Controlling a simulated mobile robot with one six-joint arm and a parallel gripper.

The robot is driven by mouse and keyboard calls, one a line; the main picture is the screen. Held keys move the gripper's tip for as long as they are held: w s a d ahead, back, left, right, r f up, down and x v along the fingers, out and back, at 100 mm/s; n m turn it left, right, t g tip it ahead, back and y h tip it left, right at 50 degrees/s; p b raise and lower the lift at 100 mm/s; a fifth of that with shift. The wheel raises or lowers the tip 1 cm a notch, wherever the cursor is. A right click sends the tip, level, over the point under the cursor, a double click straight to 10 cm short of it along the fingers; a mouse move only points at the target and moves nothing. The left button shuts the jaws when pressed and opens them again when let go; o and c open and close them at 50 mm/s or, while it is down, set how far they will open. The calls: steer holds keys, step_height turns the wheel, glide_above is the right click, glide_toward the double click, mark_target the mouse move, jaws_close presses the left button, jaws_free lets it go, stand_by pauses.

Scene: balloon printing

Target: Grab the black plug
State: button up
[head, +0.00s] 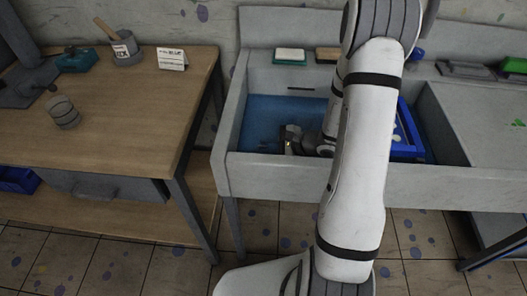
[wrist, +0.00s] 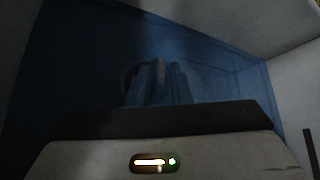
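The blue-filled sink basin (head: 262,118) sits in the grey counter, and its blue inside also fills much of the wrist view (wrist: 75,60). My gripper (head: 286,140) is down inside the basin, with its fingers toward the left, partly hidden by my arm in the head view. In the dark wrist view, the two fingers (wrist: 168,82) look close together, low in the blue. A faint rounded outline (wrist: 128,78) shows beside the left finger; I cannot tell whether it is the black plug. No plug is clearly visible. Whether the fingers hold anything is too dark to tell.
A blue crate (head: 408,137) stands at the basin's right side. Two sponge-like blocks, one pale-topped (head: 290,55) and one brown (head: 327,54), lie on the back ledge. The basin walls surround my gripper. A wooden table (head: 120,120) stands left.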

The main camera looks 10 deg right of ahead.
steer(key=shift+c, duration=0.5)
jaws_close()
